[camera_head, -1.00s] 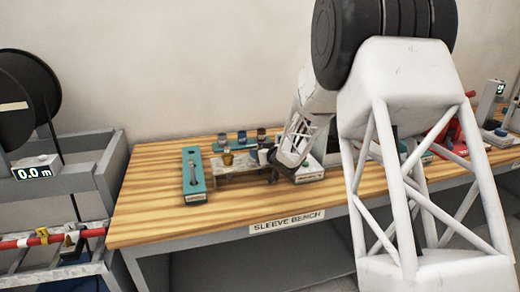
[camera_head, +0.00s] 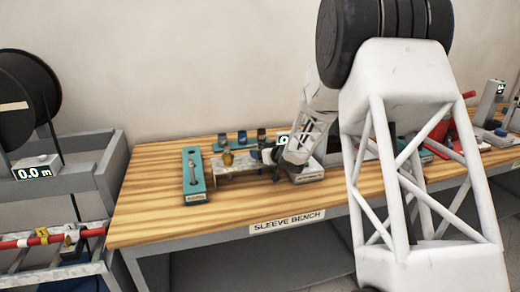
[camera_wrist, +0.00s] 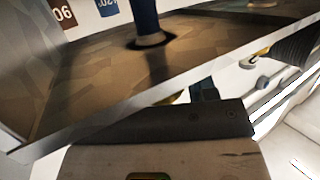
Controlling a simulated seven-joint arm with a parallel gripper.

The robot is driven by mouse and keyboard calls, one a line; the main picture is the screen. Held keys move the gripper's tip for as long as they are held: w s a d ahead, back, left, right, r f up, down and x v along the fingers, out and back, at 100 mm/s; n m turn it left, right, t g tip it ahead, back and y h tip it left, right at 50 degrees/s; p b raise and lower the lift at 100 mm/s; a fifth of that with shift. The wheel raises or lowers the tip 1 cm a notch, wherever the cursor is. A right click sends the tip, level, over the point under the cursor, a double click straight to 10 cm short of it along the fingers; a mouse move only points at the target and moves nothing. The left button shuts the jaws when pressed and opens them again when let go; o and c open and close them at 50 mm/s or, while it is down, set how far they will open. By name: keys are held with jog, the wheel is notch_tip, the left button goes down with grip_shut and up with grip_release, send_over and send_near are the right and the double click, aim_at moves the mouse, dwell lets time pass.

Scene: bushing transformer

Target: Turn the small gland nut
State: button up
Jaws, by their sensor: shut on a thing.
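My gripper (camera_head: 275,174) is low at the right end of a small mottled stand (camera_head: 228,178) on the bench. In the wrist view a dark part of my gripper (camera_wrist: 150,127) crosses the lower middle, with a small dark block (camera_wrist: 205,90) just above it. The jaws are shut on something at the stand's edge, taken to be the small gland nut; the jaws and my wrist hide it. A brass-coloured fitting (camera_head: 228,158) stands on the stand, left of my gripper and apart from it.
Several dark or blue-topped pieces (camera_head: 242,137) stand along the back. A white-based device (camera_head: 310,174) is close on the right. The bench's front left is clear wood (camera_head: 150,200).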

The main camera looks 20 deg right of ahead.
jog(key=shift+n+g+y, duration=1)
jog(key=shift+n+y, duration=0.2)
jog(key=shift+y, duration=0.1)
jog(key=o, duration=1.3)
jog(key=shift+o, duration=0.2)
jog(key=shift+s, duration=0.1)
jog(key=shift+v, duration=2.95)
jog(key=shift+a+r, duration=0.1)
jog(key=shift+a, duration=0.05)
